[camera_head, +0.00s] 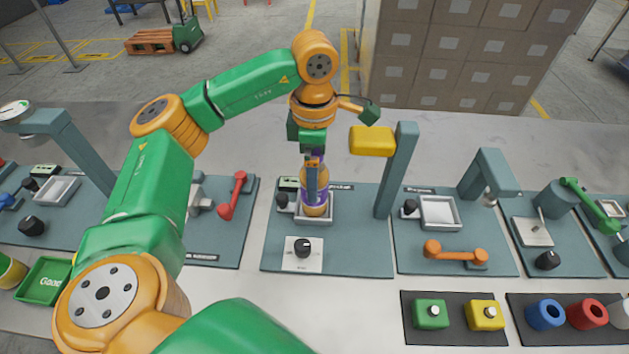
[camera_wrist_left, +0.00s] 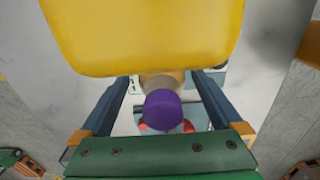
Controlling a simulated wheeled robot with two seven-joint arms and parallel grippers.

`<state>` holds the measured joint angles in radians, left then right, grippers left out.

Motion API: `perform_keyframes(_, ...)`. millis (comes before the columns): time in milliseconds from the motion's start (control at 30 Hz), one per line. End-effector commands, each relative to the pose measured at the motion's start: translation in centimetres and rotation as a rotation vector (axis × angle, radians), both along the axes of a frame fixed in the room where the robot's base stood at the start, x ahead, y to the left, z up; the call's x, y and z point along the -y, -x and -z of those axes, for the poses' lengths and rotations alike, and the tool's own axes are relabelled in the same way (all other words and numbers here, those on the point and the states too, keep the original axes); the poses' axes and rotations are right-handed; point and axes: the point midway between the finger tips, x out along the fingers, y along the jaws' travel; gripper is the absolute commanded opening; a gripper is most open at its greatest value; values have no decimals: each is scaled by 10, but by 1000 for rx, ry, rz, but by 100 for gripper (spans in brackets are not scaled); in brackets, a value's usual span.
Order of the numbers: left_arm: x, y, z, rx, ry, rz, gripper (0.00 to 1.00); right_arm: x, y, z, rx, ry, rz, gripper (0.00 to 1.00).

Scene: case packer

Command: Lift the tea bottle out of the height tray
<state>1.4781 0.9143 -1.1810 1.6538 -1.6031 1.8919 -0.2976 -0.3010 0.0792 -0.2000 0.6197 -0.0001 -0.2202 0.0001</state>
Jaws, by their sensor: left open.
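The tea bottle (camera_head: 317,202), amber with a purple label, stands upright in the grey height tray (camera_head: 329,221) on the middle station. My left gripper (camera_head: 313,188) points down over it and hides part of the bottle. In the left wrist view, the bottle's purple cap (camera_wrist_left: 163,108) shows between the two dark fingers of the left gripper (camera_wrist_left: 162,82). The fingers are open, one on either side of the bottle, with gaps visible beside the cap. My right gripper is out of view.
A yellow block (camera_head: 372,141) on a grey-green post (camera_head: 398,172) stands just right of my left gripper. It looms large in the left wrist view (camera_wrist_left: 145,35). A dial (camera_head: 302,248) sits in front of the tray. Other stations stand on both sides.

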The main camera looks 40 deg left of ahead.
Motion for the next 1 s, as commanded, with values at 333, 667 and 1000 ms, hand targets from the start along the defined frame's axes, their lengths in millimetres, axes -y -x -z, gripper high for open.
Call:
perform_keyframes(333,1,0,19,2,1,0,100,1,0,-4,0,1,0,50)
perform_keyframes(667,1,0,18,2,1,0,11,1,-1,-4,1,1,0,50)
perform_keyframes(1000,1,-1,16,3,1,0,0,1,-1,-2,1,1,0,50)
